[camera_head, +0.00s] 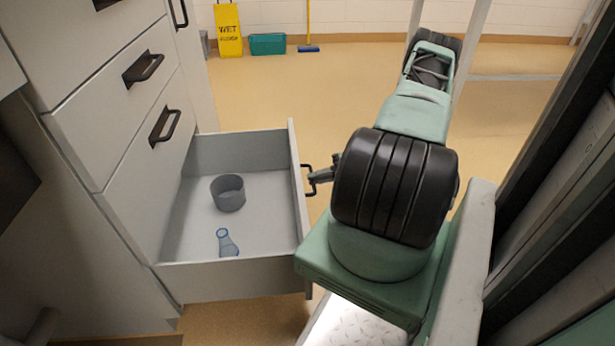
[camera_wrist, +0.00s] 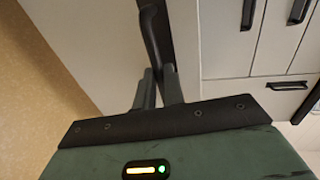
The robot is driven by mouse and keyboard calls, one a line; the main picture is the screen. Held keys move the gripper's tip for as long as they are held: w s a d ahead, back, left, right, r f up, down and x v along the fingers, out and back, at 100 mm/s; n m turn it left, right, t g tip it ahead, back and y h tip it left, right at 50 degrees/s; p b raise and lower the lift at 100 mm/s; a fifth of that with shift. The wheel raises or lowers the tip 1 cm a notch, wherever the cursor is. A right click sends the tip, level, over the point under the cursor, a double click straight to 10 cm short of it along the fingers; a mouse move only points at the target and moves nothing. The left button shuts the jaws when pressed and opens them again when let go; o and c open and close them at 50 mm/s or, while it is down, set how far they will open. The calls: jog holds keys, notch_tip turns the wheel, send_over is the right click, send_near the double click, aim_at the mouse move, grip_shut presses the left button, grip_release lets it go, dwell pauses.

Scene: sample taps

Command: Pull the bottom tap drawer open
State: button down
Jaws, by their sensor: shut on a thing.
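The bottom tap drawer (camera_head: 210,277) stands pulled well out of the grey cabinet in the head view, its inside showing. My gripper (camera_head: 318,177) is at the outer side of the drawer front, shut on the black drawer handle (camera_head: 307,180). In the wrist view my gripper's fingers (camera_wrist: 158,88) close around the dark handle bar (camera_wrist: 152,40). Part of the handle is hidden by the fingers. Inside the drawer are a grey round cup (camera_head: 228,193) and a small blue flask-shaped object (camera_head: 227,243).
Closed drawers with black handles (camera_head: 165,126) sit above the open one. A yellow wet-floor sign (camera_head: 229,30), a green bin (camera_head: 267,44) and a broom (camera_head: 308,47) stand by the far wall. The floor between is clear. A dark upright structure is close on the right.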

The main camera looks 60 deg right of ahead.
jog(key=shift+s+d, duration=0.45)
jog(key=shift+s, duration=0.15)
jog(key=c, duration=1.5)
grip_release()
jog(key=p+v, duration=0.4)
jog(key=v, duration=1.3)
jog(key=shift+s, duration=0.2)
jog(key=shift+d, duration=0.1)
